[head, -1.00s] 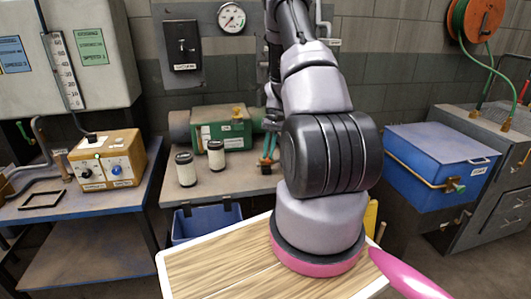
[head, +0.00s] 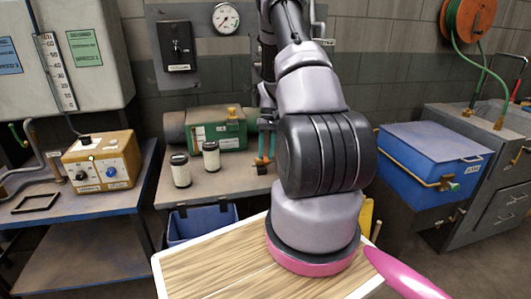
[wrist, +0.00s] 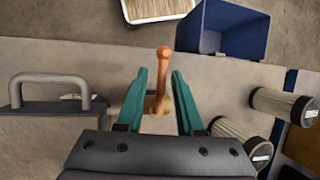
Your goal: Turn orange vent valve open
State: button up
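The orange vent valve (wrist: 161,82) has a long lever with a rounded knob and a brass-coloured base. It stands on the workbench, and in the head view only a small orange part (head: 261,161) shows beside my fingers. My gripper (wrist: 161,82) has teal fingers, one on each side of the lever. The fingers are apart, with a visible gap between each finger and the lever. In the head view my gripper (head: 266,145) is above the bench, partly hidden by my arm.
Two white filter cartridges (head: 181,172) and a green machine (head: 218,132) stand left of my gripper on the bench (head: 225,183). A blue bin (head: 203,222) is below its front edge. A grey handle (wrist: 50,79) is at left in the wrist view.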

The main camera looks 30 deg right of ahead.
dwell(0.3)
jog(key=v, duration=1)
jog(key=shift+r, duration=0.35)
jog(key=shift+w+d, duration=0.1)
jog(key=shift+d, duration=0.05)
